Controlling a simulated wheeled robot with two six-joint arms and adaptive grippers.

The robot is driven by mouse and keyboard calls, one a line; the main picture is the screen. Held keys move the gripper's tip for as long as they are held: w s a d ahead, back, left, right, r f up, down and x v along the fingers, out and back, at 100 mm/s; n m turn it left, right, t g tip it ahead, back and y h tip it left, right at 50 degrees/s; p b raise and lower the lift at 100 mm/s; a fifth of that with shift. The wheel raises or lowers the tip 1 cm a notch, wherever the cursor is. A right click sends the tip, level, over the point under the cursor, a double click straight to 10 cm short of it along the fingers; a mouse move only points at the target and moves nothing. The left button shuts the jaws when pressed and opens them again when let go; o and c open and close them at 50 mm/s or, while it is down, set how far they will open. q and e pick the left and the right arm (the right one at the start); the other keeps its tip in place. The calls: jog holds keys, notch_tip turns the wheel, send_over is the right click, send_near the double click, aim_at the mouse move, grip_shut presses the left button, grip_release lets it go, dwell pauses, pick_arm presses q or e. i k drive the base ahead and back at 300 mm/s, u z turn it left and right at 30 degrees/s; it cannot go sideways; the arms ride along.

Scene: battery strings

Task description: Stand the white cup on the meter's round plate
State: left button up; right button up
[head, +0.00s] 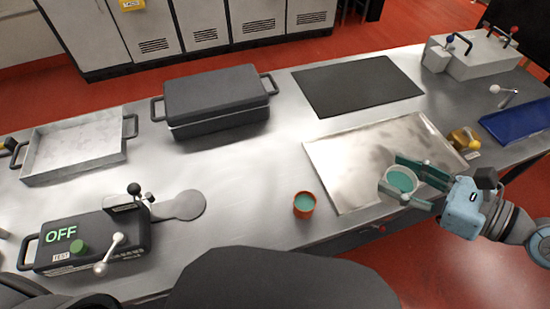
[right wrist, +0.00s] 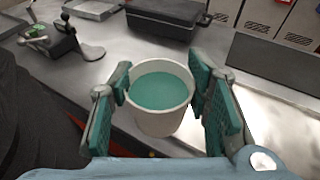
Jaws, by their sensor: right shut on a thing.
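The white cup (head: 399,180) has a teal inside and is upright between the fingers of my right gripper (head: 411,181), over the front edge of the metal tray. My right gripper is shut on it. The right wrist view shows the white cup (right wrist: 160,105) between the two teal finger pads. The meter (head: 95,242) is a dark box reading OFF at the front left of the table. Its round plate (head: 182,206) is a flat grey disc to the meter's right, with nothing on it. The plate also shows in the right wrist view (right wrist: 93,52). My left gripper is not in view.
An orange cup (head: 304,206) with a teal inside stands between the plate and the metal tray (head: 330,163). A dark lidded case (head: 216,95), a black mat (head: 356,86) and a light tray (head: 75,148) lie farther back. The table around the plate's right side is clear.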

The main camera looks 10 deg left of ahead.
aim_at(188, 205)
jog(key=z, duration=0.05)
jog(key=k, duration=1.85)
jog(key=u, duration=0.85)
jog(key=i, duration=1.7)
jog(key=z, duration=0.05)
